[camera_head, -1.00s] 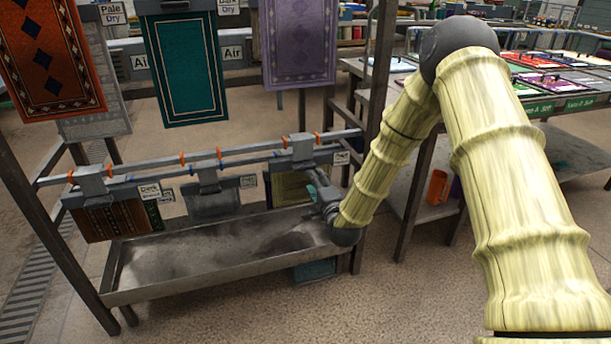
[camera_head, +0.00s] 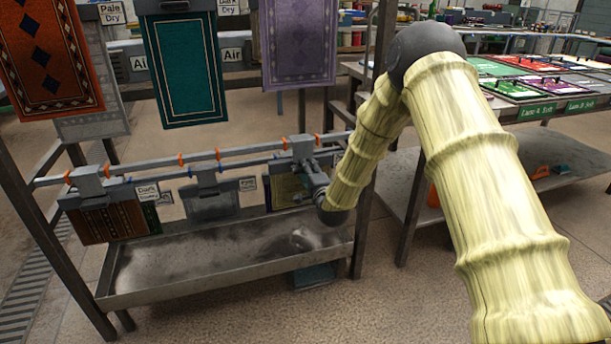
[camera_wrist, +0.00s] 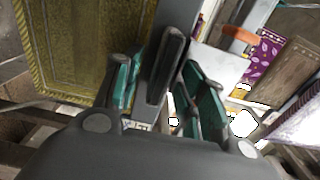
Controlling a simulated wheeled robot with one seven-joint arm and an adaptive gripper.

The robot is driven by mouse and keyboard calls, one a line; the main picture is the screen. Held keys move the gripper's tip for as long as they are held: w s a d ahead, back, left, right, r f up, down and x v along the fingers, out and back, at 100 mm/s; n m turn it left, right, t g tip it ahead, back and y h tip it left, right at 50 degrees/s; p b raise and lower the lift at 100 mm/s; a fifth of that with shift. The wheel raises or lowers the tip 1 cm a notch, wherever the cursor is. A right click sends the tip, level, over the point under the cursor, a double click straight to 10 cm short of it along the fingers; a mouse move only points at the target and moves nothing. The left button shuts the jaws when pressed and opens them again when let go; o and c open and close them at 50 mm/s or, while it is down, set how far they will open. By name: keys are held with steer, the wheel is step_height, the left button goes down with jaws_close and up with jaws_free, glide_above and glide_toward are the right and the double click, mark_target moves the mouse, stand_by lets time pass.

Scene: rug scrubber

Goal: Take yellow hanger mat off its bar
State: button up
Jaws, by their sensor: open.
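The yellow mat (camera_head: 288,191) hangs from a grey hanger (camera_head: 303,146) at the right end of the lower bar (camera_head: 215,153). In the wrist view the yellow mat (camera_wrist: 85,45), with its braided border, fills the upper left. My gripper (camera_wrist: 165,85) is open, its teal-padded fingers on either side of a dark grey upright part that looks like the hanger's. I cannot tell whether the pads touch it.
A brown patterned mat (camera_head: 110,220) and a grey mat (camera_head: 209,199) hang further left on the lower bar. A metal trough (camera_head: 200,264) lies below. Teal (camera_head: 185,68), orange (camera_head: 48,52) and purple (camera_head: 298,38) mats hang above. A rack post (camera_head: 372,130) stands beside my arm.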

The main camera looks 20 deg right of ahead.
jaws_close()
stand_by(0.3)
